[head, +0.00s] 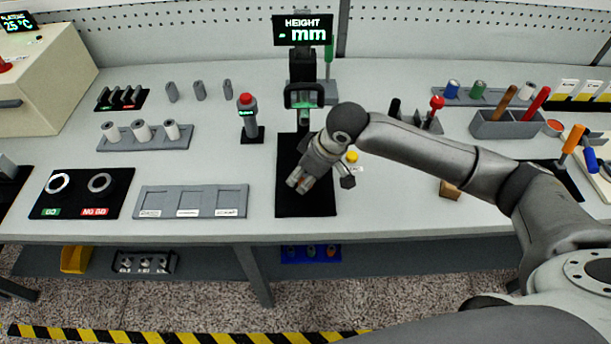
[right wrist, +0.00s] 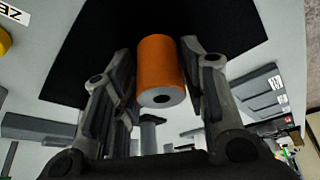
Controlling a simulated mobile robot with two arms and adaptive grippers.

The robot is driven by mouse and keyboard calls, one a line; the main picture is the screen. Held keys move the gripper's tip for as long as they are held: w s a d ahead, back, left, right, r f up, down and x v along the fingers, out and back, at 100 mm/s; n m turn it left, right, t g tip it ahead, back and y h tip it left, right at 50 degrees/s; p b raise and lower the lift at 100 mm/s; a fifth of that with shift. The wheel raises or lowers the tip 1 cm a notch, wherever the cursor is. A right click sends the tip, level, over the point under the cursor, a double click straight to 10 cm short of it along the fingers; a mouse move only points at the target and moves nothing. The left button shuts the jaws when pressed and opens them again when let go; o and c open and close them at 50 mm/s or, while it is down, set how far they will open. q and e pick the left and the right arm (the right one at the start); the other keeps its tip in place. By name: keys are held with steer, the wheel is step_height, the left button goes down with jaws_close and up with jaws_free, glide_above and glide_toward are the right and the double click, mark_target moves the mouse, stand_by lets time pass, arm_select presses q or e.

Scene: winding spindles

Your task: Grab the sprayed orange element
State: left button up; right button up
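The orange element (right wrist: 161,68) is a short cylinder with a grey end and a dark hole, seen in the right wrist view. It lies between the two fingers of my right gripper (right wrist: 160,62), with a finger close against each side. In the head view my right gripper (head: 301,182) is low over the black mat (head: 306,205) of the height gauge (head: 304,97), tilted down to the left. The gripper mostly hides the element there. Whether the element touches the mat is unclear. My left gripper is not in view.
A grey three-slot tray (head: 191,202) and the GO/NO GO plate (head: 81,193) lie left of the mat. A red-topped post (head: 248,117) stands behind left. A yellow-capped item (head: 352,157) is close to my right gripper. The table's front strip is clear.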

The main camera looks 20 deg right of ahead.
steer(key=c, duration=0.5)
steer(key=shift+r, duration=0.15)
steer(key=shift+c, duration=0.2)
